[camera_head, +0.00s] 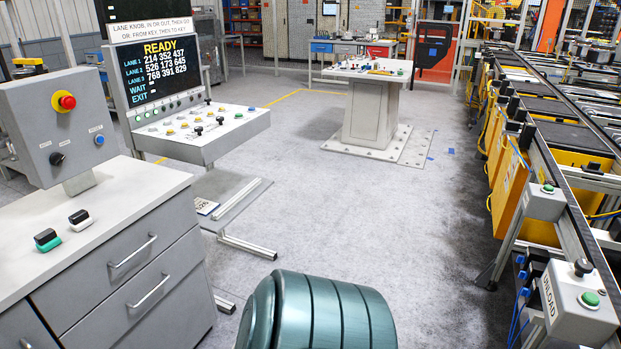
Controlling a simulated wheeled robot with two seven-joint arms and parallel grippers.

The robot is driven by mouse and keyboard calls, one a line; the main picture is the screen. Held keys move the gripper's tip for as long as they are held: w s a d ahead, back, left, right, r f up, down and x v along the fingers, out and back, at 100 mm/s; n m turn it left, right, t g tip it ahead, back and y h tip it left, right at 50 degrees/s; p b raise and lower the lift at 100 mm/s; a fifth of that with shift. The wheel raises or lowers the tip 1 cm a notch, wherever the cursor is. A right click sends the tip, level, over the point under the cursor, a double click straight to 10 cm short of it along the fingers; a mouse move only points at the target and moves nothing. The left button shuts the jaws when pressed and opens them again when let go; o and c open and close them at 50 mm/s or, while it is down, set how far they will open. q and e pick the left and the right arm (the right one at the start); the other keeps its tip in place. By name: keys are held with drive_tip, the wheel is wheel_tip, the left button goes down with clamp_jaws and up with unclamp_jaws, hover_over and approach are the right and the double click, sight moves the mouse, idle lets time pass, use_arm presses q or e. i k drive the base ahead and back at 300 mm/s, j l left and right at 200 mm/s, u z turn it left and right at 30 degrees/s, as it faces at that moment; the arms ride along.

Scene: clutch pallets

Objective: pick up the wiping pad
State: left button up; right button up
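Two small block-shaped items with dark tops lie on the pale top of the grey drawer cabinet (20,268) at the left. One is a black block with a teal-green underside (47,240), nearer the front. The other is a black block with a white underside (80,219), just behind and to the right. Either looks like a pad with a grip; I cannot tell for certain which is the wiping pad. They are apart from each other, and nothing holds them. Neither of my grippers shows in this view.
A grey control box with a red button (67,101) stands behind the blocks. A sloped console (200,128) with a READY screen (158,70) is beyond. A pedestal table (371,112) stands farther back. A conveyor line (560,130) runs along the right. The middle floor is clear.

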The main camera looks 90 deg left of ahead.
sight(48, 239)
drive_tip(key=u, duration=4.3)
drive_tip(key=i+j, duration=0.1)
drive_tip(key=j, duration=0.45)
drive_tip(key=i+j, duration=0.1)
drive_tip(key=j, duration=0.45)
drive_tip(key=i+j, duration=0.1)
drive_tip(key=j, duration=0.45)
drive_tip(key=i+j, duration=0.1)
drive_tip(key=j, duration=0.45)
